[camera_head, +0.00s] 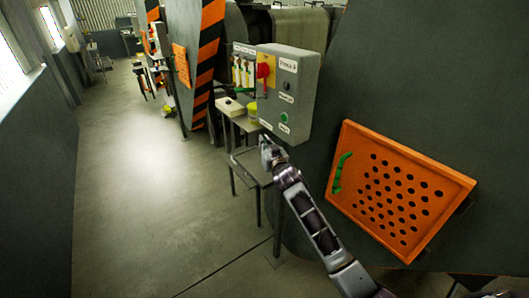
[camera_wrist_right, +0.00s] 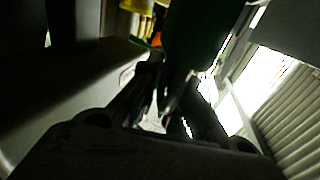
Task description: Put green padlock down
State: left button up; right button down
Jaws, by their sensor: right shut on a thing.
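My right gripper (camera_head: 268,150) is in front of the small metal side table, just below the grey control box. It also shows in the right wrist view (camera_wrist_right: 172,92), with its fingers shut on a dark green body that looks like the green padlock (camera_wrist_right: 196,38). The padlock is in deep shadow and fills the top middle of that view. In the head view I cannot make it out at the gripper. My left gripper is not in view.
The grey control box (camera_head: 291,92) with a red switch (camera_head: 263,71) stands beside the gripper. A small table (camera_head: 250,165) is below it. Lockout hangers with green items (camera_head: 243,72) are behind. An orange perforated guard (camera_head: 400,190) is at right. The left floor is clear.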

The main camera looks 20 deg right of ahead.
jog(key=shift+f, duration=1.85)
jog(key=shift+f, duration=0.1)
jog(key=c, duration=1.6)
grip_release()
jog(key=shift+c, duration=0.2)
jog(key=s, duration=1.2)
jog(key=shift+d+b, duration=0.35)
jog(key=shift+b, duration=0.05)
